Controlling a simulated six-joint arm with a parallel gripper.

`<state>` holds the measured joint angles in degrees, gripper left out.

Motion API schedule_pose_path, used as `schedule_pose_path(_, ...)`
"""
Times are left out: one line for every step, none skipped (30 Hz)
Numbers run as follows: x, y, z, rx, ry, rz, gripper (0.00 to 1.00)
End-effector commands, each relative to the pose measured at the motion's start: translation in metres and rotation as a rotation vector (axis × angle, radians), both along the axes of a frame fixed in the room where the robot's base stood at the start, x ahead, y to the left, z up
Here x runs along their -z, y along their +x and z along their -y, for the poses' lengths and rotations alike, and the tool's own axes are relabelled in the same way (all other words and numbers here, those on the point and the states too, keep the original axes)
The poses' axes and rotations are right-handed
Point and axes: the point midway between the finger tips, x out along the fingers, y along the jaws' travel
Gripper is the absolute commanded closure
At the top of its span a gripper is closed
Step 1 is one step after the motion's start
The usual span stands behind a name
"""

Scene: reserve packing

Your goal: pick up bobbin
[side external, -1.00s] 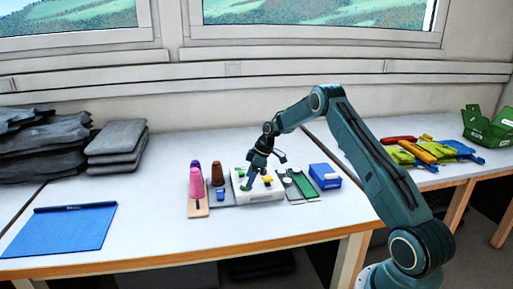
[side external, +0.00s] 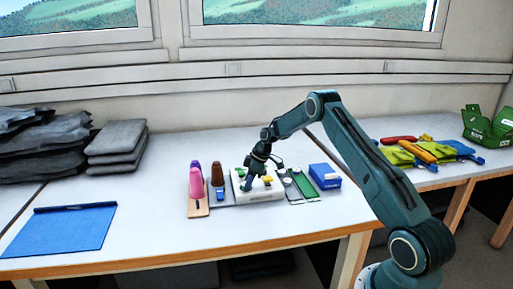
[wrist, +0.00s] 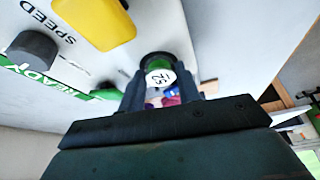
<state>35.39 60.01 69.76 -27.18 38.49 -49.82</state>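The bobbin (wrist: 158,66), a round dark green piece with a white numbered label, shows in the wrist view at the fingertips. The two dark fingers of my gripper (wrist: 160,82) stand apart, one on each side of it. I cannot tell whether both fingers press on it. In the side view my gripper (side external: 249,182) is low over the white machine (side external: 270,190) and tilted. The bobbin is too small or hidden to make out there.
The machine carries a yellow block (wrist: 103,22), a dark grey knob (wrist: 33,50) and a green READY strip. A pink cone (side external: 195,183) and a brown cone (side external: 217,174) stand to its left, a blue box (side external: 325,176) to its right.

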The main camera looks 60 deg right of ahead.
Motion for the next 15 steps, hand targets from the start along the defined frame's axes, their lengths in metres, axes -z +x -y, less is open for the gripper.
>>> schedule_pose_path(0.0000, -0.0001, -0.0001, 0.000, 0.000, 0.000, 0.88)
schedule_pose_path(-0.0001, 0.0000, 0.0000, 0.000, 0.000, 0.000, 0.88)
schedule_pose_path(-0.0001, 0.0000, 0.0000, 0.000, 0.000, 0.000, 0.88)
schedule_pose_path(-0.0001, 0.0000, 0.0000, 0.000, 0.000, 0.000, 0.88)
schedule_pose_path(-0.0001, 0.0000, 0.0000, 0.000, 0.000, 0.000, 0.88)
schedule_pose_path(-0.0001, 0.0000, 0.0000, 0.000, 0.000, 0.000, 0.88)
schedule_pose_path(-0.0001, 0.0000, 0.0000, 0.000, 0.000, 0.000, 0.88)
schedule_pose_path(-0.0002, 0.0000, 0.0000, 0.000, 0.000, 0.000, 0.88)
schedule_pose_path(-0.0005, 0.0000, 0.0000, 0.000, 0.000, 0.000, 0.88)
schedule_pose_path(-0.0010, 0.0000, 0.0000, 0.000, 0.000, 0.000, 0.88)
schedule_pose_path(-0.0015, 0.0001, 0.0001, 0.000, 0.000, 0.000, 0.88)
schedule_pose_path(-0.0027, 0.0001, 0.0000, 0.000, 0.000, 0.000, 0.88)
schedule_pose_path(-0.0038, 0.0002, 0.0001, 0.000, -0.001, 0.001, 0.88)
schedule_pose_path(-0.0053, 0.0002, 0.0002, 0.000, 0.000, 0.001, 0.88)
schedule_pose_path(-0.0077, 0.0003, 0.0002, -0.001, -0.001, 0.002, 0.88)
